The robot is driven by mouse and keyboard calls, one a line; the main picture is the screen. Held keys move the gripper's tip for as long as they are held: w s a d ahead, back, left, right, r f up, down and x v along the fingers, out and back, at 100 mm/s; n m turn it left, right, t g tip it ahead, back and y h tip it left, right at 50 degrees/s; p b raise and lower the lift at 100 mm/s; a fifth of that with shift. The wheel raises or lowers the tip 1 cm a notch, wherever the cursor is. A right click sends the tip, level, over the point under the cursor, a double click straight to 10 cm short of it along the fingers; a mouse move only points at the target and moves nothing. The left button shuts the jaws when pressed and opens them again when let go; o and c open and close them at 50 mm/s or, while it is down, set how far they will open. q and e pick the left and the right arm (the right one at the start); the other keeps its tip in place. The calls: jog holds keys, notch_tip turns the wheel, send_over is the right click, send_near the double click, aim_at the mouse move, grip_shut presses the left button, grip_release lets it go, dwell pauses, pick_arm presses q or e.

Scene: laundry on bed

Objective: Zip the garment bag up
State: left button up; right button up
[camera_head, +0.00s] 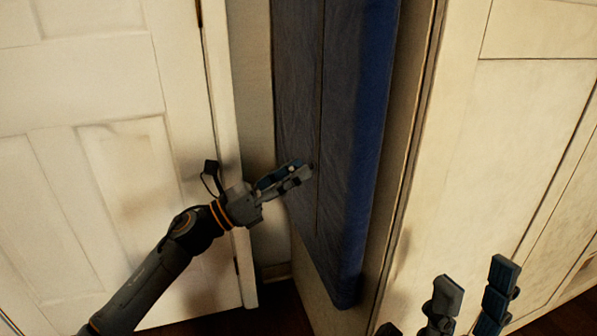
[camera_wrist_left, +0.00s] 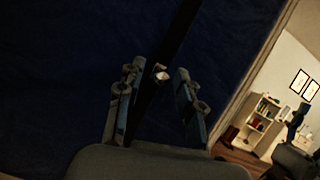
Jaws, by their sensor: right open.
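A dark blue garment bag (camera_head: 345,120) hangs upright in the head view, with a thin vertical zip line (camera_head: 321,80) down its front. My left gripper (camera_head: 306,171) points at that line, in the lower half of the bag. In the left wrist view, the bag (camera_wrist_left: 70,60) fills most of the picture, and the zip shows as a darker slanting strip (camera_wrist_left: 182,25). A small bright zip pull (camera_wrist_left: 161,74) lies between my left fingertips, with a gap to each finger. My right gripper (camera_head: 474,276) is open and empty at the lower right, away from the bag.
A pale panelled door (camera_head: 110,150) stands left of the bag. A pale wooden panel and cabinet door (camera_head: 490,130) stand close on the right. The left wrist view shows a room with a bookshelf (camera_wrist_left: 262,112) and framed pictures.

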pick_arm(q)
jog(key=shift+w+d+r, duration=0.25)
jog(key=shift+d, duration=0.35)
grip_shut()
jog(key=shift+r, duration=0.1)
